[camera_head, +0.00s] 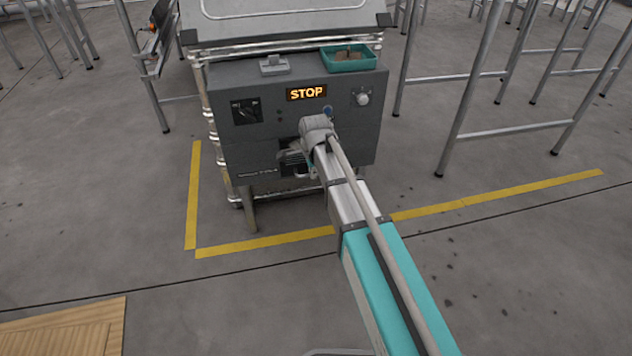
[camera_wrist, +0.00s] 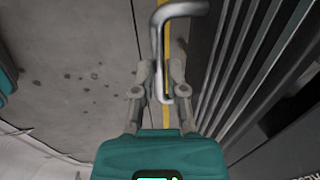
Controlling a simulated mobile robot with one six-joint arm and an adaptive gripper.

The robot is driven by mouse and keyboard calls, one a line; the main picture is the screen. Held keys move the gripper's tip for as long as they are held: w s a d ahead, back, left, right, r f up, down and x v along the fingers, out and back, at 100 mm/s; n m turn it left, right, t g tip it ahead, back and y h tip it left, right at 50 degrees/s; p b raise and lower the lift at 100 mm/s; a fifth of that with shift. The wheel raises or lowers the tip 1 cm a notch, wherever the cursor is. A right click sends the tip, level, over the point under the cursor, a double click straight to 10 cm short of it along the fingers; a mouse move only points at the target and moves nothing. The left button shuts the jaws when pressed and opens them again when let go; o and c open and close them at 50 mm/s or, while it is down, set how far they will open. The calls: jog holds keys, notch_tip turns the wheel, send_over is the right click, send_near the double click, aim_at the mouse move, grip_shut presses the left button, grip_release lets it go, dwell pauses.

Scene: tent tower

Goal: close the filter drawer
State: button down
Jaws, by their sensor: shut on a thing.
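The filter drawer appears to be the dark opening (camera_head: 291,151) low on the front of the grey machine (camera_head: 236,140); my arm covers much of it. In the wrist view a dark ribbed panel (camera_wrist: 240,70) lies at the right. A bent grey metal handle (camera_wrist: 158,35) runs down between the fingers of my gripper (camera_wrist: 162,72), which is shut on it. In the head view my gripper (camera_head: 292,160) is beside the opening, partly hidden by my wrist. How far the drawer stands out cannot be told.
The machine front has a lit STOP sign (camera_head: 307,93), a rotary switch (camera_head: 245,110) and a round knob (camera_head: 362,97). A teal tray (camera_head: 349,66) sits on its ledge. Yellow floor tape (camera_head: 265,242) borders it. Metal frames (camera_head: 470,90) stand right; floor in front is mostly clear.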

jog(key=w, duration=0.2)
jog(key=w+a, duration=0.1)
jog(key=w, duration=0.2)
jog(key=w+a, duration=0.1)
jog(key=w, duration=0.1)
jog(key=shift+w+a, duration=0.2)
jog(key=shift+w, duration=0.1)
jog(key=c, duration=0.7)
grip_release()
jog(key=shift+s+d, duration=0.1)
jog(key=shift+d, duration=0.05)
jog(key=s+d, duration=0.4)
jog(key=s, duration=1)
notch_tip(320, 180, up, 14)
jog(key=s+p, duration=0.2)
jog(key=p, duration=1.2)
jog(key=shift+s+d+f+n+g+h+b, duration=0.1)
jog(key=shift+s+d+f+n+g+b, duration=0.15)
jog(key=shift+s+d+f+n+b, duration=1.35)
jog(key=shift+s+d+f+n+g+h+b, duration=0.1)
jog(key=shift+s+d+f+n+g+b, duration=0.4)
jog(key=shift+d+n, duration=2.05)
jog(key=shift+s+d+f+n+t+h+b, duration=0.1)
jog(key=shift+s+d+f+n+b, duration=1)
jog(key=shift+d, duration=2.15)
